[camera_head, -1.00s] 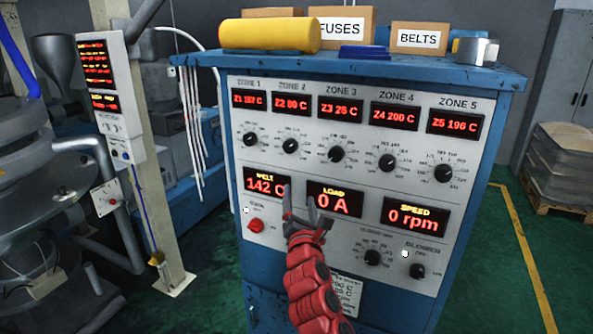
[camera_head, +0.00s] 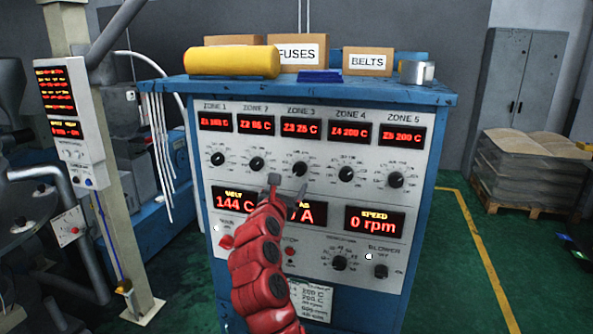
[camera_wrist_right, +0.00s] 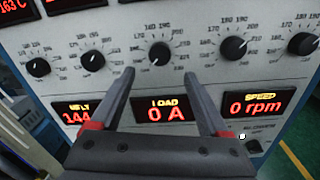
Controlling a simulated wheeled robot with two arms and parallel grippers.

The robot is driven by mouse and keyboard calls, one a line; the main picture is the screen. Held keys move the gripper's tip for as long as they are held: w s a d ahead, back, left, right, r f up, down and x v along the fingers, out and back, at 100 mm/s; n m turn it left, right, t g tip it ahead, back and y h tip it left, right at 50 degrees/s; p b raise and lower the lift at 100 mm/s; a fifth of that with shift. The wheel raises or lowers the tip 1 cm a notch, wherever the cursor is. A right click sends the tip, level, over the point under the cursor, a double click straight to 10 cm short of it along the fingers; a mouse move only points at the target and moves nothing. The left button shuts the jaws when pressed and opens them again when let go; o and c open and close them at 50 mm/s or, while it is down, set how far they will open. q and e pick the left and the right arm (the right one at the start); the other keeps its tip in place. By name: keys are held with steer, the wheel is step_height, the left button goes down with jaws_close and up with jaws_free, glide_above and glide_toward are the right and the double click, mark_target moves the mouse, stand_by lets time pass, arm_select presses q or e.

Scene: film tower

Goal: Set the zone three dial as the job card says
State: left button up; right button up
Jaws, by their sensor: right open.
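The zone three dial (camera_head: 300,169) is a black knob on the white panel, under the red "Z3 25 C" display (camera_head: 300,128). In the right wrist view the dial (camera_wrist_right: 159,54) sits ahead, between and beyond the fingertips. My right gripper (camera_head: 287,185) is open and empty, in front of the panel just below the dial; its fingers (camera_wrist_right: 165,85) point at the panel, apart from the knob. The job card (camera_head: 312,299) is a white printed sheet low on the cabinet, partly behind my red right arm; only some of its text shows. My left gripper is not in view.
Other zone dials flank it, such as the zone two dial (camera_head: 257,163) and zone four dial (camera_head: 346,174). The load display (camera_head: 310,214) is partly hidden by my arm. A yellow roll (camera_head: 232,61) and boxes stand on the cabinet top.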

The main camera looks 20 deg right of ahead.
mark_target(299, 170)
steer(key=p+x, duration=0.1)
steer(key=x, duration=0.6)
steer(key=shift+d+r, duration=0.1)
steer(key=shift+d, duration=0.05)
steer(key=shift+w+d, duration=0.2)
steer(key=shift+w, duration=0.45)
jaws_close()
